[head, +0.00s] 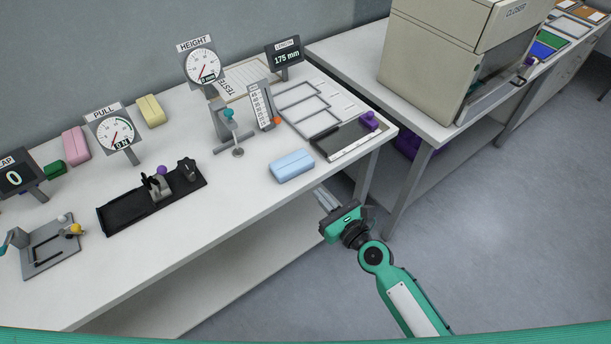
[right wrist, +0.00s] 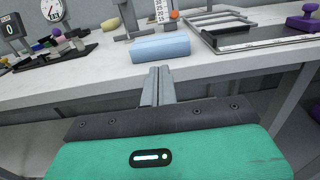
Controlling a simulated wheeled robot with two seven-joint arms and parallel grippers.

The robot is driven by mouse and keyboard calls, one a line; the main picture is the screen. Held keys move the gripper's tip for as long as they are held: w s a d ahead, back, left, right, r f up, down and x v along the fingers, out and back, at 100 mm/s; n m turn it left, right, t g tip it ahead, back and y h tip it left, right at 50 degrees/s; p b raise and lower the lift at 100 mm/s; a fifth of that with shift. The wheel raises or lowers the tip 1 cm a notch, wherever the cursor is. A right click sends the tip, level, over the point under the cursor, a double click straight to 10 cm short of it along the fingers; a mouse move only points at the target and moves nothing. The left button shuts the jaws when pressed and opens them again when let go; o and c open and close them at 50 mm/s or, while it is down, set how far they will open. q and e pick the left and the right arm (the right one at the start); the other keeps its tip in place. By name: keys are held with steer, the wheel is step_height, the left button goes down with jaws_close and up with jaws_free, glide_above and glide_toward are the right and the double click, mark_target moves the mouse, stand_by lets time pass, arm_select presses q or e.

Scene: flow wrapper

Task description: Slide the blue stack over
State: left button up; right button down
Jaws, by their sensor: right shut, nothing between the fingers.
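The blue stack (head: 292,166) is a light blue block with rounded edges. It lies near the front edge of the table, in front of the height gauge and left of the dark measuring tray. In the right wrist view the blue stack (right wrist: 160,47) is just beyond the fingertips. My right gripper (head: 322,196) is shut and empty. It is off the table's front edge, to the lower right of the blue stack and apart from it. The fingers also show in the right wrist view (right wrist: 157,74), pointing toward the block. My left gripper is not in view.
The height gauge (head: 230,125) stands behind the block. The measuring tray (head: 345,142) with a purple knob lies right of it. A black pull fixture (head: 125,215) is at left. Pink (head: 75,144) and yellow (head: 150,111) blocks lie at the back.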

mark_target(299, 171)
steer(key=x, duration=0.6)
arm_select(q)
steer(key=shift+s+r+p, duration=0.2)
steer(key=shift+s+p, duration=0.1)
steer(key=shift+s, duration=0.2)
arm_select(e)
steer(key=shift+w+a, duration=0.4)
steer(key=shift+w, duration=0.2)
steer(key=shift+w+a, duration=0.3)
steer(key=shift+w, duration=0.1)
steer(key=shift+w+a, duration=0.35)
steer(key=shift+w, duration=0.15)
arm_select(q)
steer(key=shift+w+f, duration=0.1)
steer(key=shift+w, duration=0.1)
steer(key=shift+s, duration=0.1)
arm_select(e)
steer(key=shift+s+f, duration=0.1)
steer(key=shift+s, duration=0.05)
